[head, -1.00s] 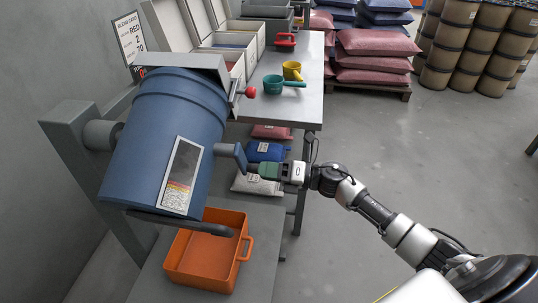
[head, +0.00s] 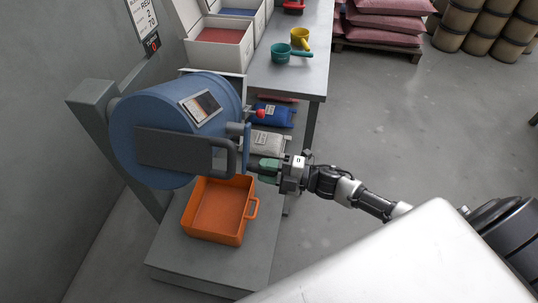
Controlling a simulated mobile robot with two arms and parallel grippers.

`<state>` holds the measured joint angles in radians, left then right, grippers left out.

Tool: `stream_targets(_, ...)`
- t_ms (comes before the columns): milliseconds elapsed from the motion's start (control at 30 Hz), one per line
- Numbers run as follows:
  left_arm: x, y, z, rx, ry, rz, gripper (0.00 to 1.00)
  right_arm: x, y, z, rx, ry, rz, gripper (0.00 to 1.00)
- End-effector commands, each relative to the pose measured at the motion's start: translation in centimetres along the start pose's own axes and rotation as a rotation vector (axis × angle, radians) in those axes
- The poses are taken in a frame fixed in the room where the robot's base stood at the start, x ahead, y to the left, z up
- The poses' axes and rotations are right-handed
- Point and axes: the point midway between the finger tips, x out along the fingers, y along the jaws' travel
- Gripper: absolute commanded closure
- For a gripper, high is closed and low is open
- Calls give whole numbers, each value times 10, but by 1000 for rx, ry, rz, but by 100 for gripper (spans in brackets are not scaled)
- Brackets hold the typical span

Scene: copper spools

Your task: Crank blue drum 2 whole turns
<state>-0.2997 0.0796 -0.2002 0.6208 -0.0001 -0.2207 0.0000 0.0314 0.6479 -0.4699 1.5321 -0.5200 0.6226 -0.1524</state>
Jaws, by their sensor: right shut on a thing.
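The blue drum (head: 175,92) is mounted on a grey stand (head: 92,98). Its end with a dark grey handle plate (head: 180,152) faces me, and its window panel (head: 201,106) is on the upper side. The crank (head: 247,145) is on the drum's right side, its arm pointing downward. My right gripper (head: 259,172) is shut on the crank handle at the lower end of that arm; the fingers mostly hide the handle. A red-knobbed lever (head: 261,113) shows just above the crank. My left gripper is out of view.
An orange bin (head: 218,212) sits on the grey platform (head: 205,268) below the drum. The table (head: 300,80) behind holds a teal scoop (head: 283,53), a yellow scoop (head: 299,38) and open boxes (head: 218,46).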

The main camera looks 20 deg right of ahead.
Motion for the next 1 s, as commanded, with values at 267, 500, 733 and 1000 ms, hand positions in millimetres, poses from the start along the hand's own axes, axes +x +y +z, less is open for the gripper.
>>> stream_targets(267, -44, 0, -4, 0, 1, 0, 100, 0, 11, -32, 273, 2, -6, 100)
stream_targets(500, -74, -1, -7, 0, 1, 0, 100, 0, 24, -50, 498, -3, -7, 100)
stream_targets(733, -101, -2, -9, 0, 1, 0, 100, 0, 40, -65, 712, -6, -6, 100)
stream_targets(1000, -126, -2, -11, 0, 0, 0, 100, 1, 57, -76, 933, -9, -5, 100)
